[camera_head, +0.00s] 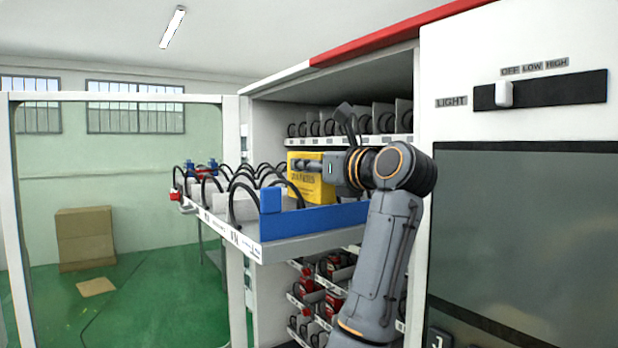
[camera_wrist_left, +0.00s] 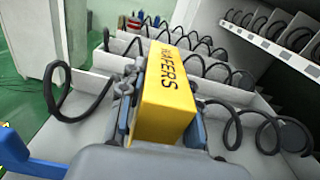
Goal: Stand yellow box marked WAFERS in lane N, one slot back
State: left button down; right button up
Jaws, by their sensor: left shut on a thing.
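The yellow box marked WAFERS (camera_head: 318,184) is over the pulled-out shelf (camera_head: 285,248), among the black spiral coils. My left gripper (camera_head: 328,168) is shut on it. In the left wrist view the box (camera_wrist_left: 168,92) sits between the fingers of the gripper (camera_wrist_left: 160,108), with its lettering readable. The box's lower end is hidden, so I cannot tell whether it touches the shelf floor. Small lane labels (camera_head: 236,238) run along the shelf's front edge; one seems to read N, but they are too small to be sure. My right gripper is not in view.
Coils and low white dividers (camera_wrist_left: 185,65) stand close around the box. A blue rail (camera_head: 318,219) lies along the shelf's near side. Red and blue items (camera_head: 200,169) are at its far left. Another shelf (camera_head: 350,141) is above, and shelves with red goods (camera_head: 332,304) are below.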

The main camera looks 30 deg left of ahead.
aim_at(307, 188)
pick_arm(q)
jog(key=shift+w+a+f, duration=0.1)
jog(key=shift+a+f, duration=0.3)
notch_tip(307, 188, down, 3)
jog(key=p, duration=0.3)
jog(key=shift+a, duration=0.1)
jog(key=shift+f, duration=0.2)
jog(key=shift+f+b, duration=0.25)
jog(key=shift+b, duration=0.05)
jog(key=c, duration=0.9)
grip_release()
jog(key=shift+c, duration=0.2)
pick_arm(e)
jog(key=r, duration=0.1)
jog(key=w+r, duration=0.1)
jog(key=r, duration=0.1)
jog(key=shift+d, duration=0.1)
pick_arm(q)
jog(key=shift+r, duration=0.1)
